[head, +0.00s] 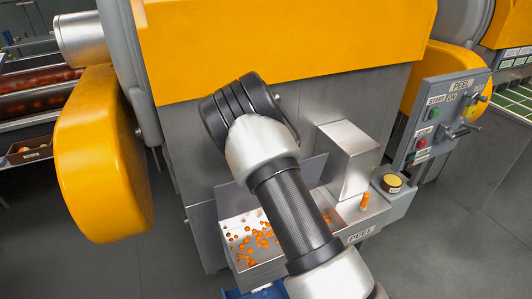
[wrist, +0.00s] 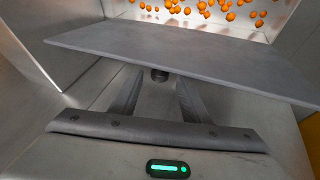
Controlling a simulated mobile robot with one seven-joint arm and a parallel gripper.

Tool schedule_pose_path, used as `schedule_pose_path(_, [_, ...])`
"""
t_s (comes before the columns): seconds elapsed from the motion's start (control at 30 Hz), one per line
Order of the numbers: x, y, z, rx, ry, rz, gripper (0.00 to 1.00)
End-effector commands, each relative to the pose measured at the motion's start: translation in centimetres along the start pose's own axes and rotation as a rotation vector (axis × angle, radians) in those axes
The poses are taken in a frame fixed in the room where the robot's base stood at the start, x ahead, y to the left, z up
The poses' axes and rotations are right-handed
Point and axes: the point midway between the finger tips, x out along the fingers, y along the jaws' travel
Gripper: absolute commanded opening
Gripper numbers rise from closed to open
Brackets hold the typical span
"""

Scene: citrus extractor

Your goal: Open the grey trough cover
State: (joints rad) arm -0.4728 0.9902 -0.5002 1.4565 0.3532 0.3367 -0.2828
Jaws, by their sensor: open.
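The grey trough cover (head: 313,172) stands raised and tilted at the back of the steel trough (head: 262,272), partly hidden behind my arm in the head view. The trough is open in front of it, with small orange bits inside. In the wrist view the cover (wrist: 175,60) crosses the picture as a wide slanted plate. My gripper (wrist: 158,98) is open, its two fingers running up to the plate's near edge. The plate hides the fingertips, so I cannot tell whether they touch it. A small dark round part (wrist: 159,75) shows between the fingers. The head view hides my gripper.
A steel box (head: 348,160) stands right of the cover. An orange peg (head: 364,201) and a yellow button (head: 392,181) sit near the trough's right end. The control panel (head: 436,122) rises further right. A large yellow housing (head: 100,155) is at left.

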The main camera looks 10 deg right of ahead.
Motion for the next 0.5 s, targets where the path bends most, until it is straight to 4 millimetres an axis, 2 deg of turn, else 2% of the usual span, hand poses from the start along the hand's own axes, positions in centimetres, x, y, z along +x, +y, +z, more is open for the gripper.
schedule_pose_path(0.03, [-1.6,-0.1,-0.1,0.0,0.003,-0.002,0.42])
schedule_pose_path(0.2, [-5.8,-0.1,-0.1,0.001,0.003,-0.002,0.42])
schedule_pose_path(0.4, [-9.9,-0.1,-0.1,0.0,0.003,-0.002,0.42])
schedule_pose_path(0.5, [-11.3,-0.1,-0.1,0.0,0.003,-0.002,0.42])
